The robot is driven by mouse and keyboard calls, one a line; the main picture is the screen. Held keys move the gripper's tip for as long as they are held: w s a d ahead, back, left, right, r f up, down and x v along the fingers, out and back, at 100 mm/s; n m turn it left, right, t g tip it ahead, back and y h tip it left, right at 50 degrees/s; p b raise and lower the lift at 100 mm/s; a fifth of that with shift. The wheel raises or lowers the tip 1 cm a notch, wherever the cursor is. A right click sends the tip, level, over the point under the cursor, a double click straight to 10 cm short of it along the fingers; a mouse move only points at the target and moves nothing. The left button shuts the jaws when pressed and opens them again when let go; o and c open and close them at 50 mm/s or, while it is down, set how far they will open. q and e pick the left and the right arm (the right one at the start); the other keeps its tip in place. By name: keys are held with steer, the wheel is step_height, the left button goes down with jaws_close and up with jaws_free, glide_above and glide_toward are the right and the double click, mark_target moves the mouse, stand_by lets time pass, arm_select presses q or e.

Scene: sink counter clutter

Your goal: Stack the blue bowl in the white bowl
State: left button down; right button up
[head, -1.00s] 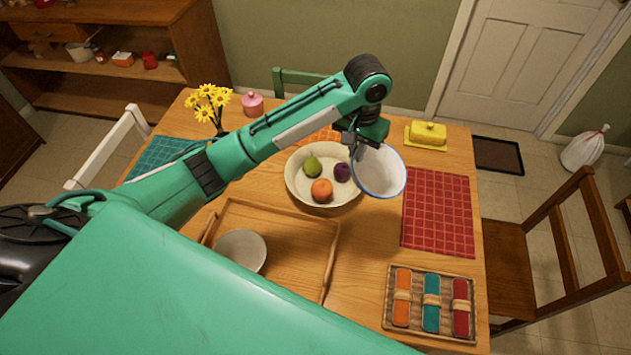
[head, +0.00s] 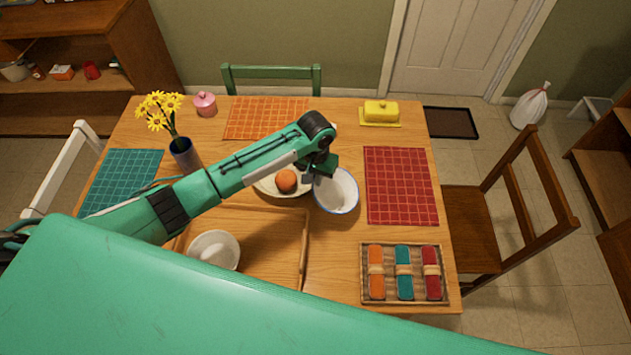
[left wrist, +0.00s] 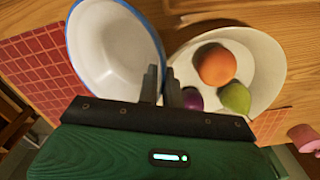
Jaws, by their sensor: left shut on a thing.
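The blue bowl, white inside with a blue rim (head: 338,192), is tilted at the right of the fruit bowl. It also shows in the left wrist view (left wrist: 112,50). My left gripper (head: 318,176) is shut on its rim; the fingers (left wrist: 162,88) show at its edge in the left wrist view. The white bowl (head: 213,250) sits on the wooden tray, left of and nearer than the held bowl. My right gripper is not in view.
A cream bowl (left wrist: 262,45) with an orange, a pear and a plum stands beside the held bowl. The wooden tray (head: 268,255) has raised edges.

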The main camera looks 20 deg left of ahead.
mark_target(331, 193)
arm_select(q)
steer(key=shift+f, duration=1.55)
steer(key=shift+f, duration=0.1)
steer(key=c, duration=1.6)
jaws_free()
steer(key=shift+o, duration=0.2)
